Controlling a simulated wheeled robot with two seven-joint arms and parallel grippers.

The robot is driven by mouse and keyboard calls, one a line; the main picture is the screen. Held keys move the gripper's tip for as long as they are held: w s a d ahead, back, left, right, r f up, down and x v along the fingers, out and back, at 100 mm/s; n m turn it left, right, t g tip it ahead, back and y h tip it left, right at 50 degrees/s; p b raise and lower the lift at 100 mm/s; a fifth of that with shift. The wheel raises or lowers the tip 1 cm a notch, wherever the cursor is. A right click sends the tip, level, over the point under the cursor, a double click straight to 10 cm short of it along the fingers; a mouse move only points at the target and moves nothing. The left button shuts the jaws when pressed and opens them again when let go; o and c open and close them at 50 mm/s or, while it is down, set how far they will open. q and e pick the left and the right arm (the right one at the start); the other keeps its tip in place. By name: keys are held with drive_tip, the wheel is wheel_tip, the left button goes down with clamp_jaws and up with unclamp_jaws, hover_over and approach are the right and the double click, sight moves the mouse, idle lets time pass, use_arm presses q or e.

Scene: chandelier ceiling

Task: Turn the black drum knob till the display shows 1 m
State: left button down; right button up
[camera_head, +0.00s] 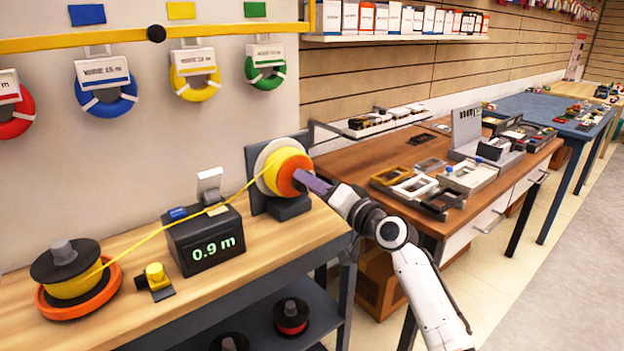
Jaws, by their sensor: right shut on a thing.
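The measuring box (183,248) stands on the wooden bench, and its green display (217,248) reads 0.9 m. Behind it to the right, the take-up drum (283,168) stands upright with yellow wire on it and an orange front face. My right gripper (303,178) reaches in from the right and is shut at the front of the drum. The black knob is hidden by the gripper's fingers. The yellow wire (160,236) runs from the supply spool (68,268) at the left, over the box, to the drum. My left gripper is out of view.
A small yellow tool (155,281) stands between spool and box. More spools (291,316) lie on the shelf below. A brown table (360,159) with cases and trays stands at the right. Coloured wire coils (106,90) hang on the wall behind.

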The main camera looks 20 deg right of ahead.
drive_tip(key=shift+f+m+p, duration=0.1)
drive_tip(key=shift+m+p, duration=0.55)
drive_tip(key=shift+m, duration=1.05)
drive_tip(key=o, duration=1)
drive_tip(key=shift+o, duration=0.2)
drive_tip(key=v, duration=1)
drive_tip(key=shift+s, duration=0.2)
drive_tip(key=shift+d, duration=0.1)
